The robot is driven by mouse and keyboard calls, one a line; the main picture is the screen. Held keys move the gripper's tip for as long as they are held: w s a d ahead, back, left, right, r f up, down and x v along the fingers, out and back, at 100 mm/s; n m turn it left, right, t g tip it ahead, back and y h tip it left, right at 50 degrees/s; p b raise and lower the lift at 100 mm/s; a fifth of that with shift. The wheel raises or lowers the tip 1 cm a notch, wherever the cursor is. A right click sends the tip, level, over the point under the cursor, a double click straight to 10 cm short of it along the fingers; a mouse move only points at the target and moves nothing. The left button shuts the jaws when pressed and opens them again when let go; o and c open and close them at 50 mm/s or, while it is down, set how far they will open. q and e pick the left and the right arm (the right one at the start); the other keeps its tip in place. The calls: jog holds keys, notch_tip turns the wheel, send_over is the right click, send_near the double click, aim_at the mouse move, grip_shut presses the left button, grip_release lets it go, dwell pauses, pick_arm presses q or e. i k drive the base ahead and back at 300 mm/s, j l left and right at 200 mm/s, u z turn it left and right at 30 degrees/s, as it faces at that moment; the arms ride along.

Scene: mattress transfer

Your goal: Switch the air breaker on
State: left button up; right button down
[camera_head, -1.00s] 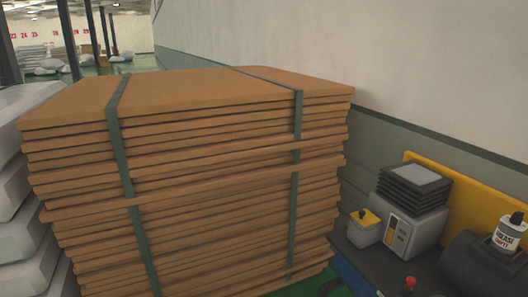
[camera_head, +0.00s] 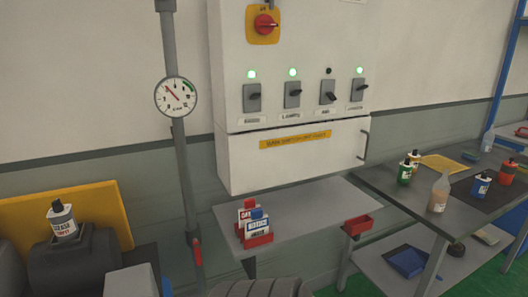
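A white electrical cabinet (camera_head: 232,70) hangs on the wall in the head view. It carries a row of several grey breakers with black levers. The third breaker from the left (camera_head: 328,91) has a small label below it that seems to read "AIR", and the lamp above it (camera_head: 328,71) is dark. The first breaker (camera_head: 252,97), the second (camera_head: 292,94) and the rightmost one (camera_head: 357,90) each have a lit green lamp above. A red rotary switch on a yellow plate (camera_head: 265,24) sits higher up. Neither of my grippers is in view.
A grey shelf (camera_head: 320,205) with a red card holder (camera_head: 254,225) juts out below the cabinet. A pipe with a round gauge (camera_head: 176,97) stands left of it. A workbench with bottles (camera_head: 400,200) stands at right. A dark rounded object (camera_head: 262,288) is at the bottom edge.

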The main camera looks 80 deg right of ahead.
aim_at(330, 95)
jog(key=z, duration=2.95)
